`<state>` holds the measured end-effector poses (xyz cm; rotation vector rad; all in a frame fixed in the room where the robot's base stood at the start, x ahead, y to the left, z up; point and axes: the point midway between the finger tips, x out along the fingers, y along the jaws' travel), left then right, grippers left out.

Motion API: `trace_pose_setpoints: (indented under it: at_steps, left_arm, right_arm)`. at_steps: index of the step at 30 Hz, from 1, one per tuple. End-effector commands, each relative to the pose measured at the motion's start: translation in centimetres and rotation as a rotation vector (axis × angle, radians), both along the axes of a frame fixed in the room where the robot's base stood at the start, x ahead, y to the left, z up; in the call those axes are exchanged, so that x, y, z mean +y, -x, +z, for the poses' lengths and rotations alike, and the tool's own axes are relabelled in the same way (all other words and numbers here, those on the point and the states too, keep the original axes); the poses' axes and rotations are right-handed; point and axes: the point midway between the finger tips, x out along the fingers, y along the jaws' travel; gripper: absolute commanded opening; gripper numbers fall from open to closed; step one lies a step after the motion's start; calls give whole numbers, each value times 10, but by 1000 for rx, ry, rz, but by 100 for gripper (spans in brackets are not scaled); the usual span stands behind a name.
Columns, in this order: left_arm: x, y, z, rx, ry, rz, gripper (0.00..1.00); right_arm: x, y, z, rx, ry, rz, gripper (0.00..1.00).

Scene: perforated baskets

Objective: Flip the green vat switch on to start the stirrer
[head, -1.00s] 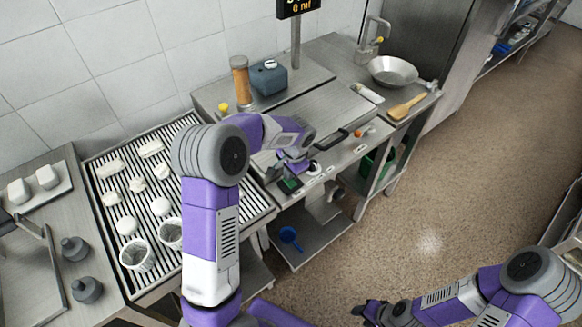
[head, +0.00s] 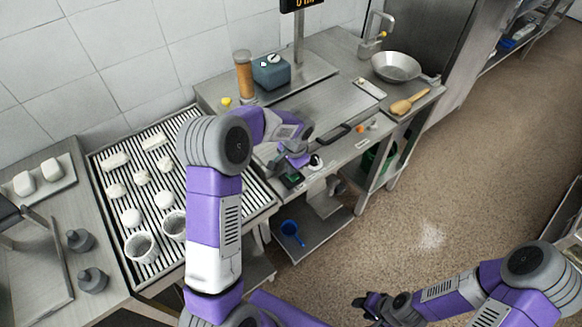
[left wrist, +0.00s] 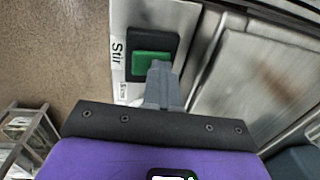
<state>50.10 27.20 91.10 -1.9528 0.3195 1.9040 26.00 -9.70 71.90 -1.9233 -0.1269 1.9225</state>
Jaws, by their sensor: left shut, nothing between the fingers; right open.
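The green switch (left wrist: 152,65) is a green rocker in a black frame, beside a label reading "Stir" in the left wrist view. In the head view it is a small dark green patch (head: 292,179) at the counter's front edge. My left gripper (left wrist: 160,72) is shut and empty, its fingertips overlapping the rocker's right, lower side. I cannot tell whether they touch it or whether the switch is on. In the head view the left gripper (head: 290,163) is just above the switch. My right gripper (head: 372,304) is open and empty over the floor, away from the counter.
A slatted rack (head: 196,132) with white lumps and perforated baskets (head: 141,247) is left of the arm. A blue-grey box (head: 271,74) and an orange cylinder (head: 244,76) stand behind. A metal bowl (head: 396,66) and wooden spoon (head: 409,104) lie right. The floor is clear.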

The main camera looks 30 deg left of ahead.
Motion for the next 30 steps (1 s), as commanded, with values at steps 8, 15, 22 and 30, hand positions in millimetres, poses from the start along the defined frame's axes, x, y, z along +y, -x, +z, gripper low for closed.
trace_pose_setpoints:
  at_steps: [8, 15, 22, 30]
  left_arm:
    - [-14, 6, 0, 5, 4, -3, 0]
    - [-14, 7, 1, 4, 3, -1, 0]
    - [-15, 7, 8, 2, 2, -1, 0]
    - [-22, 9, 53, 0, 4, -1, 0]
  right_arm:
    - [0, 0, -2, 0, 0, 0, 44]
    - [0, 0, -2, 0, 0, 0, 44]
    - [0, 0, 3, 0, 0, 0, 44]
    - [0, 0, 33, 0, 0, 0, 44]
